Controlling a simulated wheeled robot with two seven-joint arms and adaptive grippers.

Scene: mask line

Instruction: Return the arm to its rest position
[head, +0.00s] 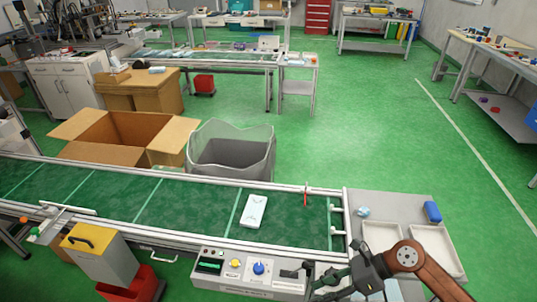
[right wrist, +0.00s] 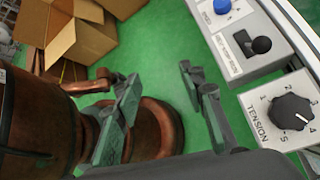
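My right arm comes in from the lower right in the head view, and my right gripper (head: 327,283) hangs near the front edge of the conveyor, just right of the control panel. In the right wrist view the two fingers of this gripper (right wrist: 163,100) stand wide apart with nothing between them. Green floor and copper-coloured parts of my own body show behind the fingers. My left gripper and left arm are not in the head view.
A white mask packet (head: 253,211) lies on the green conveyor belt (head: 180,205). The control panel (head: 250,272) with knobs is close to my right gripper. White trays (head: 433,243) and a blue item (head: 432,211) are at right. A grey bin (head: 232,170) and open cardboard box (head: 125,137) stand behind.

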